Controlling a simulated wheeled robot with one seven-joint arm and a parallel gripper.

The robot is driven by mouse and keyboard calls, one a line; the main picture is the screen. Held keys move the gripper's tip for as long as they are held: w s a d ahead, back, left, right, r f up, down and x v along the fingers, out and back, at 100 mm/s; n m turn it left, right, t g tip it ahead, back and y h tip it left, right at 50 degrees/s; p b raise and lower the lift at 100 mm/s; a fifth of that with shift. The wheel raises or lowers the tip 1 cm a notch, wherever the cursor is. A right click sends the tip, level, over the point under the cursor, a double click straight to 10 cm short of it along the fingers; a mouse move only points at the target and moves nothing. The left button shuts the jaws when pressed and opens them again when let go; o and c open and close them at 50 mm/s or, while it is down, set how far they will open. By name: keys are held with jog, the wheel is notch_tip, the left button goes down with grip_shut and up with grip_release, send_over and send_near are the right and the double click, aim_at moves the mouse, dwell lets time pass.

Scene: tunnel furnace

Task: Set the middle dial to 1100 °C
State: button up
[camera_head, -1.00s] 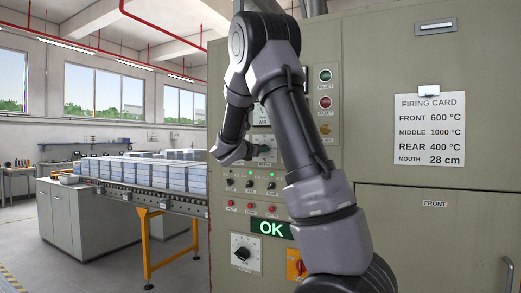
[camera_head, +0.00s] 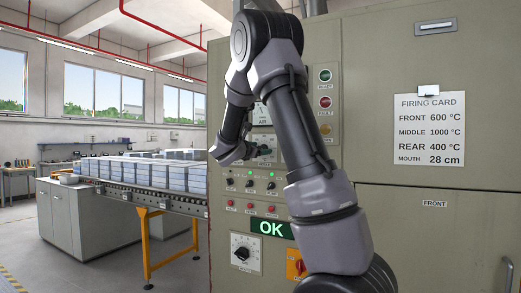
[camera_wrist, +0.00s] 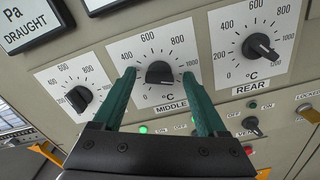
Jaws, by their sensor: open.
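The middle dial (camera_wrist: 160,73) is a black knob on a white square plate marked MIDDLE and °C, seen in the wrist view. Its scale numbers run up to 1000 at the right; its exact pointer reading is hard to tell. My gripper (camera_wrist: 160,74) is open, with one green finger on each side of the knob. The fingers look apart from the knob, though depth is hard to judge.
The rear dial (camera_wrist: 257,47) is on the right, another dial (camera_wrist: 79,98) on the left. Below are small switches and a lit green lamp (camera_wrist: 144,129). A green OK sign (camera_head: 272,229) is lit. A loaded conveyor (camera_head: 150,190) stands left.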

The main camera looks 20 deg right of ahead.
jog(key=v, duration=1)
jog(key=shift+s, duration=0.15)
jog(key=s+d+f+m+g+y, duration=0.2)
jog(key=s+f+m+g+y, duration=0.15)
jog(key=s+m, duration=0.4)
jog(key=s+d+f+m+g+y, duration=0.3)
jog(key=s+f+m+g, duration=0.15)
jog(key=s, duration=0.65)
jog(key=s+a+r+m+t+y, duration=0.2)
jog(key=s+a+m+t+y, duration=0.2)
jog(key=s+a+m+y, duration=0.5)
jog(key=s+a+m, duration=0.2)
jog(key=a+m, duration=0.2)
jog(key=a, duration=0.2)
jog(key=shift+s+y, duration=0.25)
jog(key=shift+y, duration=0.1)
jog(key=shift+a, duration=0.1)
